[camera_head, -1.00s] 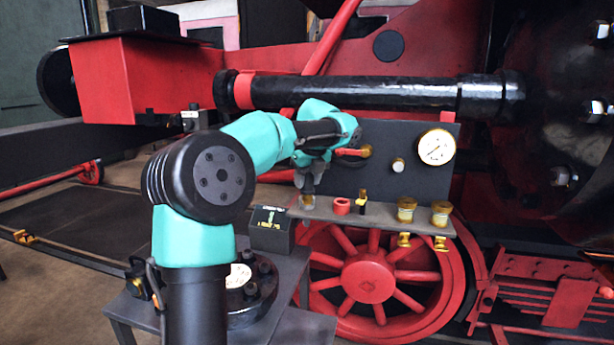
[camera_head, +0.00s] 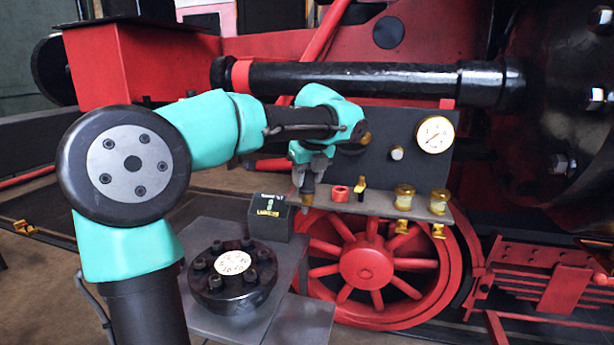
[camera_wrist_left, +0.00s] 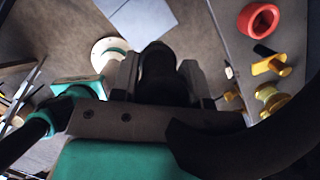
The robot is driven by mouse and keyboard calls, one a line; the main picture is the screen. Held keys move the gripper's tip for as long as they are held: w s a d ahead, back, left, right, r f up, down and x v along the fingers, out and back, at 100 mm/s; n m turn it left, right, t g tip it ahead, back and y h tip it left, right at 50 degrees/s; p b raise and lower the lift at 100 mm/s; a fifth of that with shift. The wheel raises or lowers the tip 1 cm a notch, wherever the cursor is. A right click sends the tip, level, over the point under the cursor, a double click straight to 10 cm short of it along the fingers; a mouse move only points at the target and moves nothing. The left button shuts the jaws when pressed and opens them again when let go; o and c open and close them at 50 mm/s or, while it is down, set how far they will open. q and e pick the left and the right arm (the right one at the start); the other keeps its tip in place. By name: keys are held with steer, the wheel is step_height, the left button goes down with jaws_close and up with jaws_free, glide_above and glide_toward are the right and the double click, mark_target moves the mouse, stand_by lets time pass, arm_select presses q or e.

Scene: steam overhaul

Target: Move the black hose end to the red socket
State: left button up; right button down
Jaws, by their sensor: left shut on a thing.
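My left gripper (camera_head: 308,182) points down and is shut on the black hose end (camera_head: 308,193). The hose end hangs roughly upright in front of the left end of the grey shelf. In the wrist view, the dark hose end (camera_wrist_left: 158,68) sits between the fingers of my left gripper (camera_wrist_left: 156,82), which partly hide it. The red socket (camera_head: 340,193) is a short ring on the shelf, just right of the hose end and apart from it. It also shows in the wrist view (camera_wrist_left: 258,19) at the upper right, with its opening visible. My right gripper is not in view.
Right of the socket on the shelf (camera_head: 375,209) stand a small black-and-yellow fitting (camera_head: 360,188) and two brass fittings (camera_head: 404,198). A dark panel with a white gauge (camera_head: 435,135) rises behind. A dark labelled box (camera_head: 271,217) is close on the left.

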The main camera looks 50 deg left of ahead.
arm_select(q)
steer(key=shift+r, duration=0.15)
steer(key=shift+r, duration=2.4)
